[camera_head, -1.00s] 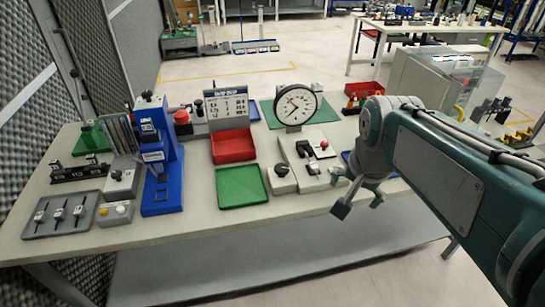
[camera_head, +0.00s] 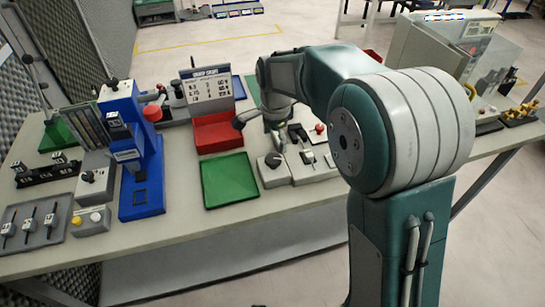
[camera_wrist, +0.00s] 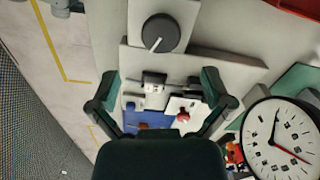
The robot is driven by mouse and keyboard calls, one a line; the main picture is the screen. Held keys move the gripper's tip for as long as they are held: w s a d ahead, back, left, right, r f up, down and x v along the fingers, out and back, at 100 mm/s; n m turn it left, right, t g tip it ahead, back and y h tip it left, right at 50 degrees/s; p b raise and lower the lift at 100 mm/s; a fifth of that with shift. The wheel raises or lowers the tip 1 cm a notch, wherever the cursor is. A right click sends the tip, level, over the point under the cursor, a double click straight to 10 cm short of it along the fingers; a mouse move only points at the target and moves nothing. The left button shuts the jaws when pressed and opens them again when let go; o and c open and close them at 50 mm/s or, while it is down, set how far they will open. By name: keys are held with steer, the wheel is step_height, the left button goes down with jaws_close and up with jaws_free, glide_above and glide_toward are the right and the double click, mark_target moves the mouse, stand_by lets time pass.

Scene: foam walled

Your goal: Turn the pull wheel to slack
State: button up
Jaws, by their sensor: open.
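A round black knob with a white pointer line (camera_wrist: 160,33) sits on a light grey box ahead of my gripper in the wrist view; it also shows in the head view (camera_head: 272,160). It looks like the pull wheel, but I see no readable label. My gripper (camera_wrist: 158,100) is open and empty, its two dark fingers wide apart over the grey fixture beside the knob. A small pale block (camera_wrist: 153,84) and a red knob on a white plate (camera_wrist: 182,115) lie between the fingers. In the head view my gripper (camera_head: 272,128) is partly hidden by its own arm.
A white dial gauge (camera_wrist: 284,142) stands close to one finger. A green tray (camera_head: 230,181), red bin (camera_head: 217,133) and blue press (camera_head: 142,150) stand left of the fixture. A clear-sided cabinet (camera_head: 440,45) is at the back right. The table's front strip is clear.

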mark_target(273, 158)
steer(key=f, duration=0.7)
steer(key=shift+a, duration=0.4)
steer(key=shift+d+f, duration=0.1)
steer(key=shift+f, duration=0.25)
steer(key=shift+d, duration=0.1)
steer(key=c, duration=1.1)
